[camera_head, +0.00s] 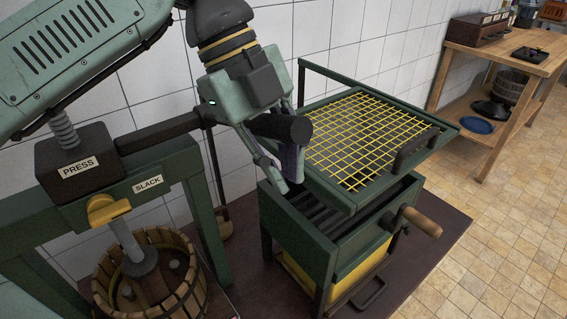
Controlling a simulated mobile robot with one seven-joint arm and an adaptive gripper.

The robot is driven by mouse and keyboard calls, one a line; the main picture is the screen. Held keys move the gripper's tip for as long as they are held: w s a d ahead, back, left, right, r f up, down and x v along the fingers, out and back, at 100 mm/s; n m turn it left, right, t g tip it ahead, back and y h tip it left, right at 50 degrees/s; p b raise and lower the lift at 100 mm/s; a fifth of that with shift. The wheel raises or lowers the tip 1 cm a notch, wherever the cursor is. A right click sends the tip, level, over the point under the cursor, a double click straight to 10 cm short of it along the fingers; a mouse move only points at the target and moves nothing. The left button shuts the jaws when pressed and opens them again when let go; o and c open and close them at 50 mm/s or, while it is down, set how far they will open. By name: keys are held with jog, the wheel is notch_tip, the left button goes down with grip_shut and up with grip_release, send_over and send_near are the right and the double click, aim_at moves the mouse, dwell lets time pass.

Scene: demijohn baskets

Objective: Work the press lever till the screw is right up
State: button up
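The green press frame stands at the left, with a black head block (78,165) labelled PRESS and a threaded screw (64,130) showing above it. A steel shaft (126,240) runs below the frame into a slatted wooden basket (187,287). A yellow pawl (108,209) sits beside the SLACK label. The dark press lever (160,132) runs right from the block and passes behind my gripper's body. A thick black grip (285,127) shows at my gripper (288,182), whose fingers point down around it. The contact between fingers and grip is hidden.
A green crusher (299,232) with a yellow-grid hopper (365,137) and a wooden crank handle (422,222) stands just right of my gripper. A tiled wall (310,35) is behind. A wooden table (530,62) stands at the far right; tiled floor lies open in front.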

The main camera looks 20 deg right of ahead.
aim_at(253, 127)
jog(key=o, duration=0.7)
jog(key=shift+s+a, duration=0.1)
jog(key=shift+a, duration=0.3)
jog(key=shift+o, duration=0.2)
jog(key=w+r, duration=0.1)
jog(key=w+a+r, duration=0.1)
jog(key=r, duration=0.1)
jog(key=shift+w+a+r, duration=0.2)
jog(key=shift+r, duration=0.1)
jog(key=shift+w+a+r, duration=0.3)
jog(key=shift+a+r, duration=0.1)
jog(key=shift+r, duration=0.1)
jog(key=shift+w+a+r, duration=0.4)
jog(key=shift+w+r, duration=0.15)
jog(key=shift+r, duration=0.2)
jog(key=shift+w+a+r, duration=0.4)
jog(key=shift+w+r, duration=0.1)
jog(key=shift+r, duration=0.25)
jog(key=shift+w+a+r, duration=0.3)
jog(key=shift+w+r, duration=0.05)
jog(key=shift+r, duration=0.15)
jog(key=shift+w+a+r, duration=0.3)
jog(key=shift+r, duration=0.2)
